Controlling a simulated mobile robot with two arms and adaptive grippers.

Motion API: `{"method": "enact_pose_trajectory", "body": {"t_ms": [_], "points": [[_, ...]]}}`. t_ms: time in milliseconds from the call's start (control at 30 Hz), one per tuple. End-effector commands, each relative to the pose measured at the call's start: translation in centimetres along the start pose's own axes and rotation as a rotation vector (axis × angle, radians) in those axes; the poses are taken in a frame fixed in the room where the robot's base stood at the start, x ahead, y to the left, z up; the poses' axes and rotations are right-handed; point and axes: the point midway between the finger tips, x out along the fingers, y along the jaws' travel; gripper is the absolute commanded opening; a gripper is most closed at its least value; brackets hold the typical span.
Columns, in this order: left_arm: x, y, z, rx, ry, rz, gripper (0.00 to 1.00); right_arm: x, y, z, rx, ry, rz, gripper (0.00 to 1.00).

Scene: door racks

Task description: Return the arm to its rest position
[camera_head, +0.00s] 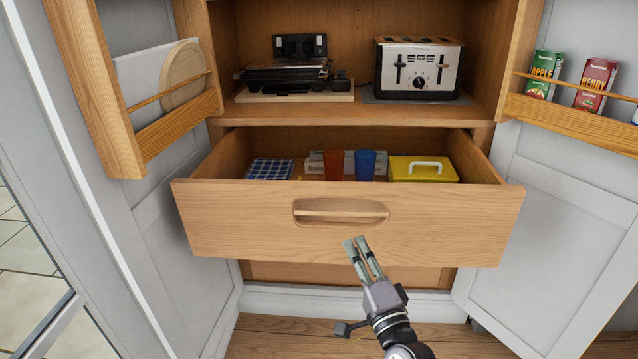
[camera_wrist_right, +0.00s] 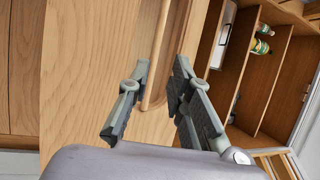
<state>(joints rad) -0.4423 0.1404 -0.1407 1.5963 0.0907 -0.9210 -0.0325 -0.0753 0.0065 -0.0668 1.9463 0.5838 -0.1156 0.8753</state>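My right gripper (camera_head: 354,241) reaches up from the bottom of the head view, in front of the open drawer. Its fingertips show just below the drawer's recessed handle (camera_head: 340,212). The two fingers are apart with a narrow gap and nothing between them. In the wrist view the gripper (camera_wrist_right: 162,64) also shows its fingers apart, with the handle bar (camera_wrist_right: 157,88) seen beyond the gap. The fingers do not close on the bar. My left arm and gripper are not in view.
The wooden drawer (camera_head: 235,221) is pulled out, holding a yellow box (camera_head: 422,173), a red cup (camera_head: 334,165) and a blue cup (camera_head: 365,165). A toaster (camera_head: 419,70) stands on the shelf above. Open doors with racks flank both sides. Floor (camera_head: 270,338) shows below.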

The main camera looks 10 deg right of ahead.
Motion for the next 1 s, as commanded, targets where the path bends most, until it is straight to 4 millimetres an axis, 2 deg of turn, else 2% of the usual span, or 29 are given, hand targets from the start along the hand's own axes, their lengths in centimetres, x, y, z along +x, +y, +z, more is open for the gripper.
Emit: {"method": "enact_pose_trajectory", "body": {"t_ms": [67,133,267,300,367,400,467,500,600,700,800,1000], "points": [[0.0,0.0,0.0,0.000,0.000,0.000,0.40,-0.4,1.5,0.6,-0.037,-0.019,0.041,0.20],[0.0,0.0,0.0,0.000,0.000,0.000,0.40,-1.2,4.1,1.5,-0.109,-0.054,0.113,0.20],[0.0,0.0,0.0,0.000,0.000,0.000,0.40,-4.7,11.6,4.0,-0.325,-0.180,0.319,0.20],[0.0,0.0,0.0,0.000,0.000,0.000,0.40,-6.2,14.2,4.8,-0.401,-0.233,0.390,0.20],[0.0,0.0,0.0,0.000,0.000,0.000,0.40,-9.0,17.9,5.7,-0.513,-0.319,0.493,0.20],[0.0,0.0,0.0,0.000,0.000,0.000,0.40,-11.0,20.2,6.3,-0.583,-0.379,0.558,0.20],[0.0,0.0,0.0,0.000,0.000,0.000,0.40,-14.2,23.5,6.9,-0.685,-0.477,0.651,0.20],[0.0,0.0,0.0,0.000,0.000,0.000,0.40,-16.5,25.5,7.3,-0.750,-0.547,0.710,0.20],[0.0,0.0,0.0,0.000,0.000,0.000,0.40,-22.2,29.5,7.8,-0.891,-0.718,0.834,0.20],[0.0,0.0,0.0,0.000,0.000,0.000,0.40,-27.4,32.2,8.0,-0.998,-0.878,0.931,0.20],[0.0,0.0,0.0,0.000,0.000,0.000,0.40,-32.0,34.1,7.9,-1.081,-1.026,1.007,0.20],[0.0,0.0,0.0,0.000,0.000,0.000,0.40,-40.6,36.3,7.3,-1.202,-1.310,1.123,0.20]]}}
